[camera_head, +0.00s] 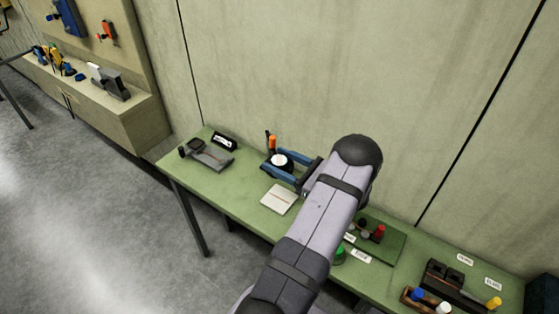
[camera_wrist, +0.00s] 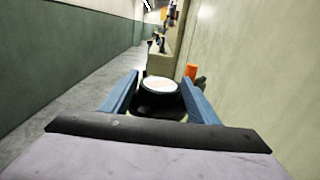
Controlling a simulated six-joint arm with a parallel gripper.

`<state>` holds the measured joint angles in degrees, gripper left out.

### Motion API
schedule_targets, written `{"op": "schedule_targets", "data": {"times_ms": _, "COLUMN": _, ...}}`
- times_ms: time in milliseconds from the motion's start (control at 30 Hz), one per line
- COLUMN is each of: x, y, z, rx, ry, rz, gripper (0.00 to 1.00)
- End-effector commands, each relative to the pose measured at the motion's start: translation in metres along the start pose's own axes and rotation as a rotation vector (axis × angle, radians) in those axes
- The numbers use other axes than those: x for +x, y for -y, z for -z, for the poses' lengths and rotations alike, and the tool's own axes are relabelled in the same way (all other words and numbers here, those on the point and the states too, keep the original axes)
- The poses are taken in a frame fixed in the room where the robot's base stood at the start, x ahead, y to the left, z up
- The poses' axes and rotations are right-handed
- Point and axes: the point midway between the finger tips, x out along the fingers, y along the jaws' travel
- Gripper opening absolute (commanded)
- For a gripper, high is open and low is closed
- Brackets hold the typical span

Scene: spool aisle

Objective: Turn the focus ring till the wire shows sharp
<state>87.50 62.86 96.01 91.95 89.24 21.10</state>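A round black part with a white, disc-like top (camera_head: 280,160) stands at the back of the green bench; it is probably the focus ring. It also shows in the wrist view (camera_wrist: 160,85). My gripper (camera_head: 276,158) has its two blue fingers apart, one on each side of this part. In the wrist view the fingers (camera_wrist: 160,78) flank it with narrow gaps, and I see no clear contact. My gripper looks open. No wire can be made out. A grey device with a dark panel (camera_head: 206,153) stands at the bench's left end.
An orange-topped upright thing (camera_head: 271,143) stands close behind the round part. A small black sign (camera_head: 224,141) and a pale flat pad (camera_head: 278,199) lie nearby on the bench (camera_head: 240,185). Coloured caps and a dark block (camera_head: 452,282) are at the right. The wall is close behind.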

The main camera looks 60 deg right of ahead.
Motion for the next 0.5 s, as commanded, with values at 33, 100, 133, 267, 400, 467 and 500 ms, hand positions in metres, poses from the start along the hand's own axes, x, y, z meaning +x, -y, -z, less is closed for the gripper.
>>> {"op": "schedule_targets", "data": {"times_ms": 33, "x": -0.0001, "y": 0.0, "z": -0.0001, "rx": 0.0, "ry": 0.0, "rz": 0.0, "gripper": 0.41}}
{"op": "schedule_targets", "data": {"times_ms": 100, "x": -0.0002, "y": 0.0, "z": -0.0002, "rx": 0.0, "ry": 0.0, "rz": 0.0, "gripper": 0.24}}
{"op": "schedule_targets", "data": {"times_ms": 133, "x": -0.0002, "y": 0.0, "z": -0.0002, "rx": 0.0, "ry": 0.0, "rz": 0.0, "gripper": 0.23}}
{"op": "schedule_targets", "data": {"times_ms": 267, "x": -0.0001, "y": -0.0002, "z": -0.0007, "rx": 0.001, "ry": 0.001, "rz": 0.007, "gripper": 0.23}}
{"op": "schedule_targets", "data": {"times_ms": 400, "x": 0.0005, "y": -0.0004, "z": -0.0022, "rx": 0.002, "ry": 0.004, "rz": 0.06, "gripper": 0.23}}
{"op": "schedule_targets", "data": {"times_ms": 467, "x": 0.0004, "y": -0.0003, "z": -0.0021, "rx": 0.002, "ry": 0.004, "rz": 0.088, "gripper": 0.23}}
{"op": "schedule_targets", "data": {"times_ms": 500, "x": 0.0002, "y": -0.0005, "z": -0.0017, "rx": 0.003, "ry": 0.003, "rz": 0.103, "gripper": 0.23}}
